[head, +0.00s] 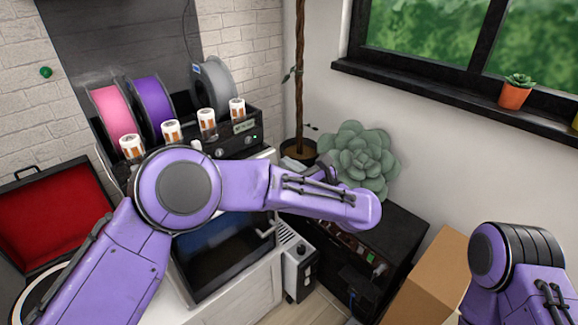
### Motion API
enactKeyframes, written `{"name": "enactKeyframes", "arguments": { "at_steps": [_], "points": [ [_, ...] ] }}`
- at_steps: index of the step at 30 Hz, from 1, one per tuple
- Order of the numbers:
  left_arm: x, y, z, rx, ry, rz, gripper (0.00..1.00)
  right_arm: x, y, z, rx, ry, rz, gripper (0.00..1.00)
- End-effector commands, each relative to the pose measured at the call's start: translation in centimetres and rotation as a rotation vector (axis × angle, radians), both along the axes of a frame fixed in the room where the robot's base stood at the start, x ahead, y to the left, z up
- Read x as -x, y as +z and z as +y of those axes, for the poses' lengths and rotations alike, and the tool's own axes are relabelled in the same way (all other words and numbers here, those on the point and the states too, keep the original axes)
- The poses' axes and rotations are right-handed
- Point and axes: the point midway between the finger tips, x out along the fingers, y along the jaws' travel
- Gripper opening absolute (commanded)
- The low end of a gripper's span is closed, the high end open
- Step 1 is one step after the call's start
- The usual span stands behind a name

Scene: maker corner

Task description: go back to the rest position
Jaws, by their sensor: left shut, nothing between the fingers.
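My left arm (178,188) comes in from the lower left, bends at a large round joint and reaches right across the middle of the head view. My left gripper (324,170) shows only in part as a dark shape behind the forearm, in front of the grey-green succulent. It is shut and holds nothing. My right arm (510,265) shows at the lower right as a purple link with a dark ribbed joint. My right gripper is out of the picture.
Pink (110,112), purple (150,100) and grey (214,84) spools stand behind a black rack (245,128) with white-capped jars. A red-lined open case (50,220) is at left. A succulent (355,155) stands on a black cabinet (395,228). A cardboard box (432,275) is near my right arm.

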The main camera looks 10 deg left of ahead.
Motion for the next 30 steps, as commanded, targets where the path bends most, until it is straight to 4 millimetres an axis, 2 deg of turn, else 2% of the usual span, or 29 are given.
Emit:
{"name": "enactKeyframes", "arguments": {
  "at_steps": [9,11,14,17,18,20,22,24,26,27,29,30],
  "points": [
    [-0.1,0.0,0.0,-0.024,-0.005,0.029,0.0,0.0,0.0,0.0,0.0,0.0,0.0,0.0],
    [-0.6,0.2,-0.5,-0.095,-0.041,0.095,0.0,0.0,0.0,0.0,0.0,0.0,0.0,0.0],
    [-1.4,-1.3,-2.6,-0.401,-0.214,0.333,0.0,0.0,0.0,0.0,0.0,0.0,0.0,0.0],
    [-0.8,-7.6,-3.0,-0.903,-0.429,0.675,0.0,0.0,0.0,0.0,0.0,0.0,0.0,0.0],
    [-0.2,-10.4,-2.6,-1.063,-0.496,0.786,0.0,0.0,0.0,0.0,0.0,0.0,0.0,0.0],
    [1.4,-14.6,-1.7,-1.28,-0.597,0.94,0.0,0.0,0.0,0.0,0.0,0.0,0.0,0.0],
    [4.0,-19.6,0.1,-1.508,-0.718,1.107,0.0,0.0,0.0,0.0,0.0,0.0,0.0,0.0],
    [7.5,-24.4,2.4,-1.706,-0.854,1.26,0.0,0.0,0.0,0.0,0.0,0.0,0.0,0.0],
    [11.0,-28.0,4.6,-1.855,-0.982,1.377,0.0,0.0,0.0,0.0,0.0,0.0,0.0,0.0],
    [13.6,-30.1,6.2,-1.936,-1.072,1.448,0.0,0.0,0.0,0.0,0.0,0.0,0.0,0.0],
    [17.7,-32.8,8.7,-2.036,-1.213,1.546,0.0,0.0,0.0,0.0,0.0,0.0,0.0,0.0],
    [20.7,-34.3,10.4,-2.087,-1.314,1.606,0.0,0.0,0.0,0.0,0.0,0.0,0.0,0.0]
  ]
}}
